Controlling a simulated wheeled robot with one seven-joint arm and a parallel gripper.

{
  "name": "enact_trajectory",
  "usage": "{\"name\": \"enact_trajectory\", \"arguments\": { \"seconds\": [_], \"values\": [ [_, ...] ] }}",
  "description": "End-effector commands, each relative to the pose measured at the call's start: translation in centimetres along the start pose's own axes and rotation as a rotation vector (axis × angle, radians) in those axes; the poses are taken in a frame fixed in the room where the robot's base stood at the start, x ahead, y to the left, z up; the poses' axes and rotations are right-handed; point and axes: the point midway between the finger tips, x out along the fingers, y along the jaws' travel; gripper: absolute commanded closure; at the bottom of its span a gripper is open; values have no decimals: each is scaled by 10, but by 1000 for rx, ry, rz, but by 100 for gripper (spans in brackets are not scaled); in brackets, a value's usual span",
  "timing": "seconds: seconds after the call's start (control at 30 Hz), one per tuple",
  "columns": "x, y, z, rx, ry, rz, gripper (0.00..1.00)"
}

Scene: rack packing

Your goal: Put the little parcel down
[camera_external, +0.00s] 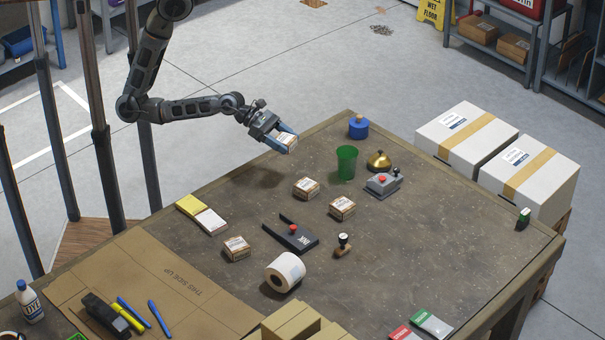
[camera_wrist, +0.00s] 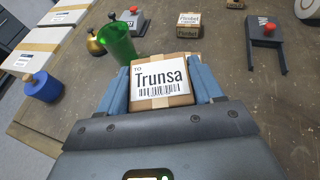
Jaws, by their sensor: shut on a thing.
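My gripper (camera_external: 284,138) is shut on a little parcel (camera_external: 290,144) and holds it above the far left edge of the table (camera_external: 262,314). In the wrist view the parcel (camera_wrist: 161,78) sits between the two blue fingers of my gripper (camera_wrist: 162,86). It is a brown box with a white label reading "Trunsa" and a barcode. Three similar little parcels stand on the table: one near the middle (camera_external: 306,188), one to its right (camera_external: 342,208) and one nearer the front (camera_external: 236,248).
A green cup (camera_external: 346,163), a gold bell (camera_external: 379,161), a blue round object (camera_external: 358,128) and a grey device with a red knob (camera_external: 383,184) stand toward the back. A black fork-shaped piece (camera_external: 296,238) and a paper roll (camera_external: 285,272) lie in the middle. Bare table lies below the held parcel.

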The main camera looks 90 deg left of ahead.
Motion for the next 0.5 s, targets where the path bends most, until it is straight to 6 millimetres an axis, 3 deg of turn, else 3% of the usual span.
{"name": "enact_trajectory", "arguments": {
  "seconds": [0.1, 0.27, 0.5],
  "values": [
    [-3, 26, 0, -17, -3, 44, 66],
    [-1, 44, -4, -23, -4, 64, 66],
    [17, 88, -25, -22, -5, 63, 66]
  ]
}}
